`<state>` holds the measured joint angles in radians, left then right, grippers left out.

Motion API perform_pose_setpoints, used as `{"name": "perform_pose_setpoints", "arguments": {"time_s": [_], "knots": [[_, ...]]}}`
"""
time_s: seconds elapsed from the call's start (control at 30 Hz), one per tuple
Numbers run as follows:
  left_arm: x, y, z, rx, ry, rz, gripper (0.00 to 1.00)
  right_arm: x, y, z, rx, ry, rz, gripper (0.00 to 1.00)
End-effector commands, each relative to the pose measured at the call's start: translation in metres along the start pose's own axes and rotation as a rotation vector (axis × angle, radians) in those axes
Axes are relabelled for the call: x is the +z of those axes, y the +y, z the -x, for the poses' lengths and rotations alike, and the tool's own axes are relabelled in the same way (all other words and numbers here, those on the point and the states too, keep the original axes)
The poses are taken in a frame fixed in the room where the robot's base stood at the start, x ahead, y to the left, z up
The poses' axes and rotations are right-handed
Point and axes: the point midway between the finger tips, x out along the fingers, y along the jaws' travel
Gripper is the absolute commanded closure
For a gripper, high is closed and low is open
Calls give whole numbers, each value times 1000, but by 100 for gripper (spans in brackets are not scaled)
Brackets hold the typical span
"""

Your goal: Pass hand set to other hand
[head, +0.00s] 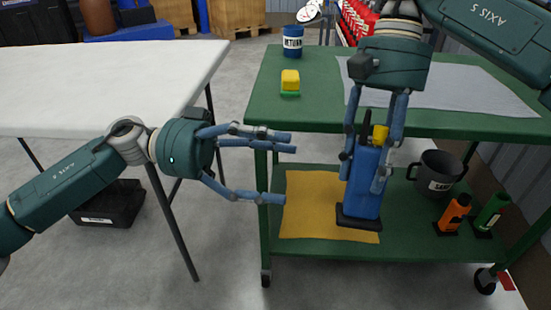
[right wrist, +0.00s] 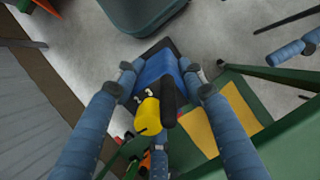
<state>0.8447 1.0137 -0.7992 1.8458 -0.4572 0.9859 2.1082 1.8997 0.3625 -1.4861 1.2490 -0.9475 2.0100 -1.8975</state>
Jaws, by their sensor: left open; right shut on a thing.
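The hand set is a blue upright block (head: 365,185) with a black base, a yellow knob and a black antenna. My right gripper (head: 370,178) points down and is shut on it, fingers on both sides. The hand set also shows between the fingers in the right wrist view (right wrist: 160,72), with its yellow knob towards the camera. My left gripper (head: 282,172) is open and empty, to the left of the hand set, with its fingers pointing right towards it and a gap between. Its fingers also show at the upper right of the right wrist view (right wrist: 290,48).
A green cart (head: 262,95) stands behind the hand set; its top bears a yellow-green block (head: 290,82), a blue can (head: 292,42) and a grey mat (head: 450,88). Its lower shelf has a yellow mat (head: 310,205), a dark mug (head: 437,172) and orange and green bottles. A white table (head: 100,80) stands left.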

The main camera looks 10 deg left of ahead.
Motion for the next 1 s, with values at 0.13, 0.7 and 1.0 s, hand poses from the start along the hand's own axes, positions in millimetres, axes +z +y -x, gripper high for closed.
{"name": "perform_pose_setpoints", "arguments": {"time_s": [0.13,0.7,1.0], "knots": [[-1,-1,-12,-2,-3,6,22,0,0,1,-1,0,1,100],[-1,-1,-108,0,-1,5,22,0,0,1,-1,0,1,100],[-1,-1,-118,-3,-1,5,22,0,0,1,-1,0,1,100]]}}
